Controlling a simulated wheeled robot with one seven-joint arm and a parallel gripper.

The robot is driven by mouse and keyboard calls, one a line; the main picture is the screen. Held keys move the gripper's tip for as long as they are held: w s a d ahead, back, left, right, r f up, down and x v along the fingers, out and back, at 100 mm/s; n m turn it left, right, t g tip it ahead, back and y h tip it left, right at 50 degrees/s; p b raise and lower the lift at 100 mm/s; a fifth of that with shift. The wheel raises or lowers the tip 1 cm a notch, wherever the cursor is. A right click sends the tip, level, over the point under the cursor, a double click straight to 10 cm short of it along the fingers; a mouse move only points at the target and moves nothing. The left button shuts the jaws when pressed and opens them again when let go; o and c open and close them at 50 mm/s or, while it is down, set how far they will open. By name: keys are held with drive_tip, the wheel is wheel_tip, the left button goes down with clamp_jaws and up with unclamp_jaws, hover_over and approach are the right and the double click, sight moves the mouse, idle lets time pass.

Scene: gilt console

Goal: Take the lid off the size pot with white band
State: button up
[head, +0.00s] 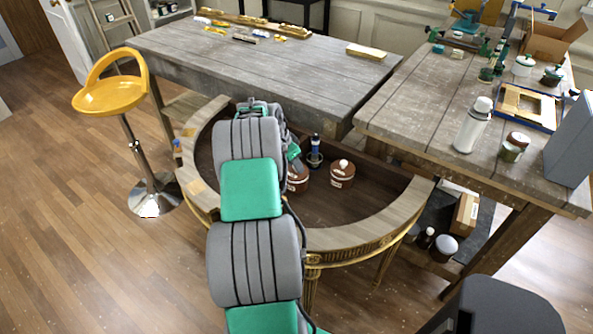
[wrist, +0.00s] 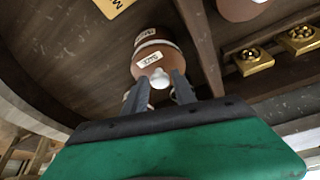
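In the wrist view, a brown size pot (wrist: 150,62) with a white band and a small paper label stands on the dark wood inside the console. Its lid has a pale round knob (wrist: 159,78). My gripper (wrist: 160,80) is open, with one finger on each side of the knob and visible gaps between. I cannot tell how far down the fingertips reach. In the head view, a brown pot (head: 299,182) is partly hidden by my arm, and a second brown pot (head: 342,174) with a pale knob stands to its right. The gripper is mostly hidden there.
The half-round console (head: 360,234) has a raised rim around the pots. A dark bottle (head: 315,152) stands behind them. Brass fittings (wrist: 254,61) lie beyond a divider. A white flask (head: 473,125) and a jar (head: 514,148) stand on the right bench.

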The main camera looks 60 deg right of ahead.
clamp_jaws()
drive_tip(key=shift+r, duration=0.1)
idle(0.3)
